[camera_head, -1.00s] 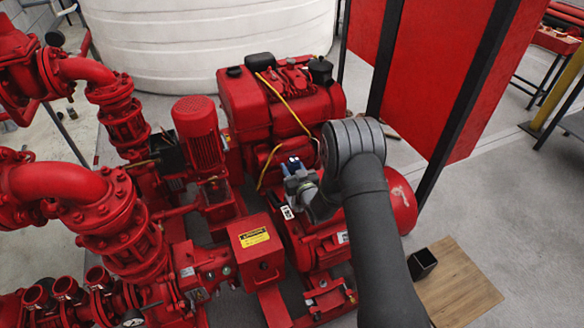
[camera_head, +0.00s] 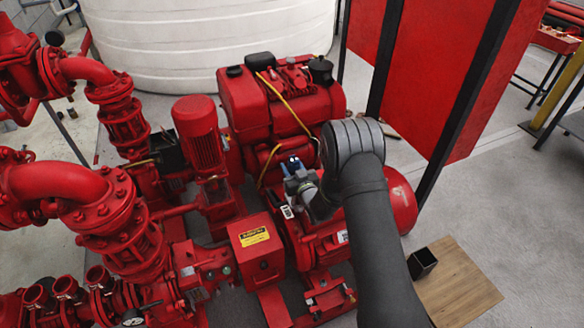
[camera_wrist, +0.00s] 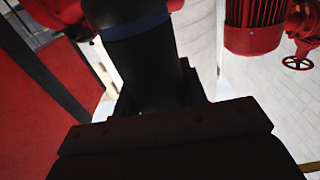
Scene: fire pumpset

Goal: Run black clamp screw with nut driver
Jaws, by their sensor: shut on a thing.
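My gripper (camera_head: 299,182) is at the middle of the red pumpset, beside the red engine. In the wrist view its dark jaws (camera_wrist: 160,90) are shut around a black cylindrical tool with a blue band, which looks like the nut driver (camera_wrist: 145,68). The tool points away from the jaws toward red parts at the top of the wrist view. In the head view a small blue piece (camera_head: 292,163) shows at the gripper. The black clamp screw cannot be made out, and I cannot tell whether the tool touches it.
The red engine (camera_head: 270,105) stands behind the gripper, and a red motor (camera_head: 197,135) and pipes (camera_head: 75,195) crowd the left. A red panel (camera_head: 430,75) stands at the right. A small black box (camera_head: 422,263) sits on a wooden board (camera_head: 460,290), with open floor around it.

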